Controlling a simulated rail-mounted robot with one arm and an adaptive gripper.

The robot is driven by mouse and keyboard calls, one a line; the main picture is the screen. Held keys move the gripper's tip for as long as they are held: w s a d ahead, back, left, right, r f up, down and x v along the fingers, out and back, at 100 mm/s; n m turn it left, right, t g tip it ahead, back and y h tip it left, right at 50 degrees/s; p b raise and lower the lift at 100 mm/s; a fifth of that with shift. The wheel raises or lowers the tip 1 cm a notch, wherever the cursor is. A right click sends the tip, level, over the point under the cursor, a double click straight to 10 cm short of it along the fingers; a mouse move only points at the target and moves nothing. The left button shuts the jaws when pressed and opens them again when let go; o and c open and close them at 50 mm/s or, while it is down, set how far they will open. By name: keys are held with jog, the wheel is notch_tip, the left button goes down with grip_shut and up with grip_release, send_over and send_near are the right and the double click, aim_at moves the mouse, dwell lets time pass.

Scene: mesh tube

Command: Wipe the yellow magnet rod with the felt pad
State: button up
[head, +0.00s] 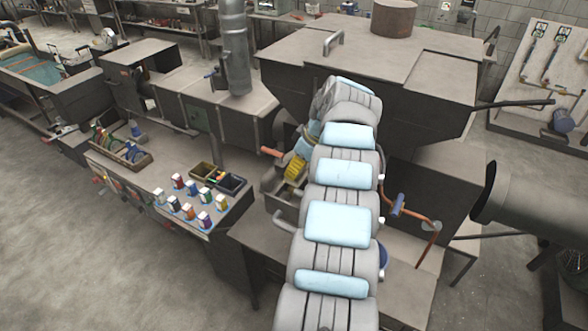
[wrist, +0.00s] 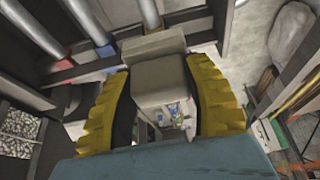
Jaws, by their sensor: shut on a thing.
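My gripper (wrist: 157,72) shows in the wrist view as two yellow ribbed fingers closed around a grey-beige block, which looks like the felt pad (wrist: 160,84). In the head view the yellow fingers of my gripper (head: 295,167) show just left of my arm, over an open box at the dark machine. The pad cannot be made out there. Metal rods (wrist: 90,18) run along the top of the wrist view, with red and blue marks near their ends.
A bench at left holds several small coloured containers (head: 187,208), two small bins (head: 218,178) and a tool tray (head: 121,152). A large dark hopper (head: 400,75) stands behind my arm. Open floor lies at lower left.

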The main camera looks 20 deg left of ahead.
jog(key=shift+r+p, duration=1.25)
jog(key=shift+r, duration=0.65)
